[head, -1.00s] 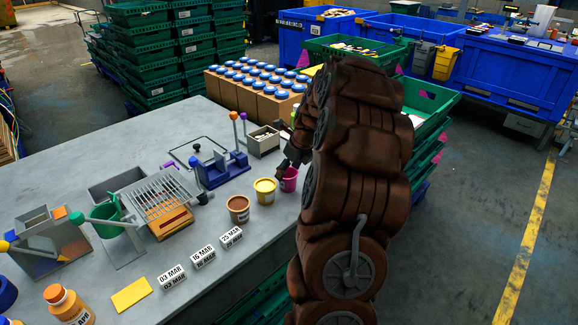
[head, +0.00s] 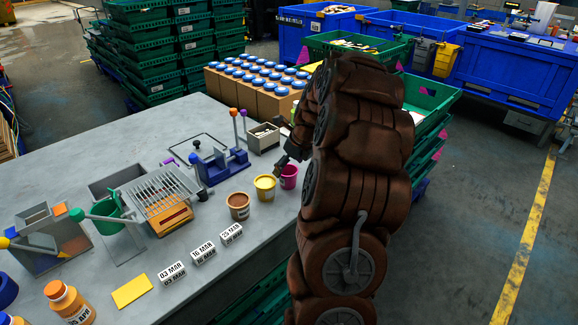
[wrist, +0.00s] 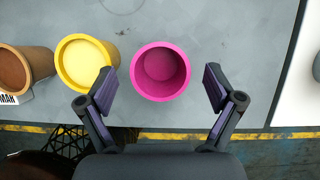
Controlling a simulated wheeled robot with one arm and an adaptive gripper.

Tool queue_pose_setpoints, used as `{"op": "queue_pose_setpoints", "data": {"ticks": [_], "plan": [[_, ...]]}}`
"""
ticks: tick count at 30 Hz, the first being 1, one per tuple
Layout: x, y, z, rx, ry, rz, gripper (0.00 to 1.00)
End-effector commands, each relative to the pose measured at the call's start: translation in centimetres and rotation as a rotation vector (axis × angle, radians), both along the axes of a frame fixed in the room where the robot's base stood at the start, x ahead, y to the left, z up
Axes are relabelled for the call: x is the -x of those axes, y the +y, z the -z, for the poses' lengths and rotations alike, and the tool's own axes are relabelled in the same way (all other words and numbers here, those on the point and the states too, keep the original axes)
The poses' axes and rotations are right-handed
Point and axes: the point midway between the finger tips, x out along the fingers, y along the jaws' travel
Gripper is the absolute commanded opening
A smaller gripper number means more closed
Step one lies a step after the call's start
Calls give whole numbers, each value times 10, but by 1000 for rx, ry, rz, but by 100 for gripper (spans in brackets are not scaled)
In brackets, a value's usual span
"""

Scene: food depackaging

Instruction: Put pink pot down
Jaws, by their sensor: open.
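The pink pot (head: 288,177) stands upright on the grey table, to the right of the yellow pot, near the table's edge. In the wrist view the pink pot (wrist: 160,72) is seen from above and looks empty inside. My gripper (wrist: 160,90) is open, with a finger on each side of the pot and a visible gap to each. In the head view my gripper (head: 284,158) is just above and behind the pot, partly hidden by my arm.
A yellow pot (head: 265,188) and a brown pot (head: 238,206) stand in a row to the left. Date blocks (head: 203,253) lie in front. A blue press (head: 220,165) and a small grey bin (head: 263,139) stand behind. The table edge (wrist: 200,127) is close.

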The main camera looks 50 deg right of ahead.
Motion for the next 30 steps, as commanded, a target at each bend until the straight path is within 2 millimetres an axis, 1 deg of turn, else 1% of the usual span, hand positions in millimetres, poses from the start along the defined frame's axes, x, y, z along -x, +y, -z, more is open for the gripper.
{"op": "queue_pose_setpoints", "data": {"ticks": [5, 15, 18, 24, 30], "plan": [[8, -2, -20, 6, -5, 1, 92], [33, -3, -80, 8, -5, 2, 92], [38, -2, -93, 5, -4, 1, 92], [45, -2, -107, 0, -1, 0, 92], [46, -1, -110, 0, 0, 0, 92]]}}
